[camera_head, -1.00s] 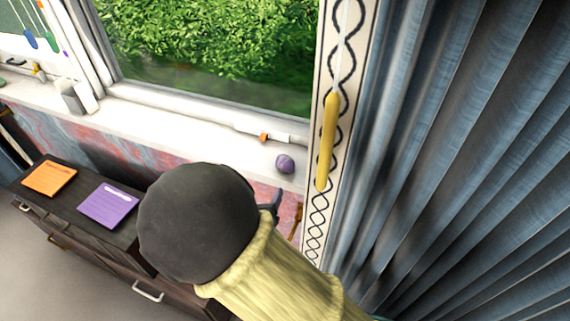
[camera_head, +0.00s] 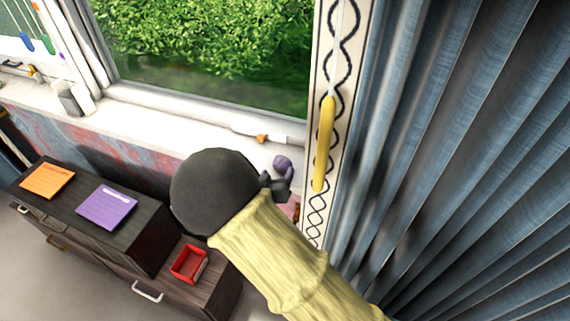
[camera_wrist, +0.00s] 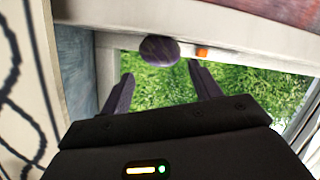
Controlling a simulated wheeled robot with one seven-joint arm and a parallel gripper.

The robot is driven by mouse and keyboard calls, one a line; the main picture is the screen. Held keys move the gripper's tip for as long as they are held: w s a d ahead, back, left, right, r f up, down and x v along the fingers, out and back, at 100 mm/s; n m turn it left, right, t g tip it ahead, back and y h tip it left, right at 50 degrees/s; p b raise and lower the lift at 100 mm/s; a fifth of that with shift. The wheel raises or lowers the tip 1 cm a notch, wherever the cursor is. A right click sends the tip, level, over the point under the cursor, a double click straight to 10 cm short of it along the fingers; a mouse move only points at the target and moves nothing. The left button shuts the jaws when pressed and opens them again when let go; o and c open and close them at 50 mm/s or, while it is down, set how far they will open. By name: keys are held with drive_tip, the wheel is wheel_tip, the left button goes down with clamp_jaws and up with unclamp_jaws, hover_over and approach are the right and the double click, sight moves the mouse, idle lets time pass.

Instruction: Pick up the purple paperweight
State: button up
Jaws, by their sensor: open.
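The purple paperweight (camera_head: 282,162) is a small round ball on the white windowsill, near the right end by the curtain trim. In the wrist view the paperweight (camera_wrist: 159,50) lies ahead of my open gripper (camera_wrist: 159,88), roughly in line with the gap between the two dark fingers.
The windowsill (camera_head: 160,128) runs along the window. An orange-tipped latch (camera_head: 261,139) is just left of the paperweight. A yellow handle (camera_head: 325,143) hangs to the right, by the blue curtain (camera_head: 450,160). A dark cabinet (camera_head: 150,232) with purple and orange notes and a red tray (camera_head: 188,264) stands below.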

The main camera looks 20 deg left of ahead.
sight(280, 167)
drive_tip(key=p+x, duration=0.1)
drive_tip(key=x, duration=0.3)
drive_tip(key=shift+a+f, duration=0.15)
drive_tip(key=shift+f, duration=0.05)
drive_tip(key=shift+w+f, duration=0.1)
drive_tip(key=shift+w, duration=0.15)
drive_tip(key=shift+w, duration=0.1)
drive_tip(key=c, duration=0.9)
wheel_tip(280, 167, up, 10)
drive_tip(key=shift+r, duration=0.1)
idle(0.3)
